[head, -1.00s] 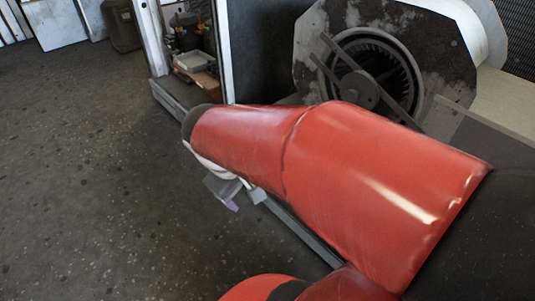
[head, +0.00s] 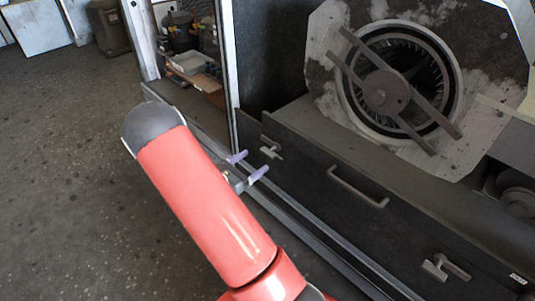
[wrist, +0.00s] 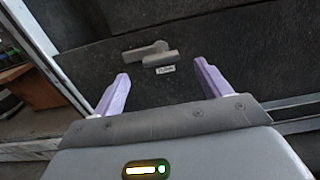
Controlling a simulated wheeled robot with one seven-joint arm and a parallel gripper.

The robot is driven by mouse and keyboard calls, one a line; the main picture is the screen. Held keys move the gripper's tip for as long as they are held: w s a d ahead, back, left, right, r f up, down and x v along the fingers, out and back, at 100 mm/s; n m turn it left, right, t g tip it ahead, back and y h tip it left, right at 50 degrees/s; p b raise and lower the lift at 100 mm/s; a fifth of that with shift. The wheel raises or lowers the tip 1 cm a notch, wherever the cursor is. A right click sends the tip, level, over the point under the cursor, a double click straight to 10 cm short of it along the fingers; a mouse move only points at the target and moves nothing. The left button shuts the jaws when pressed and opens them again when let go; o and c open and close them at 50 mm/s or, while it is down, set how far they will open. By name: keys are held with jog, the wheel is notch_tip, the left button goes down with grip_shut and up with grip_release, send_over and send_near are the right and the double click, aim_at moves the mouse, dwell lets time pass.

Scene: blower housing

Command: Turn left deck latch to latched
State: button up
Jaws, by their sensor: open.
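The left deck latch (head: 270,148) is a small grey handle on the left part of the dark front panel (head: 318,178). In the wrist view the latch (wrist: 150,54) shows ahead, between and beyond my fingertips, with a small white label (wrist: 165,70) just below it. My gripper (head: 248,165) has two purple fingers; it is open and empty. In the wrist view my gripper (wrist: 160,88) points at the panel, apart from the latch. A second latch (head: 443,268) sits at the right of the panel.
A bar handle (head: 358,188) is on the panel between the latches. A metal rail (head: 320,248) runs along the panel's foot. Shelves with items (head: 190,60) stand at the left. The floor (head: 60,180) at left is clear.

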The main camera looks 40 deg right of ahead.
aim_at(265, 154)
jog(key=d, duration=0.7)
jog(key=shift+w+d, duration=0.25)
jog(key=shift+w, duration=0.05)
jog(key=c, duration=1.4)
jog(key=shift+a, duration=0.1)
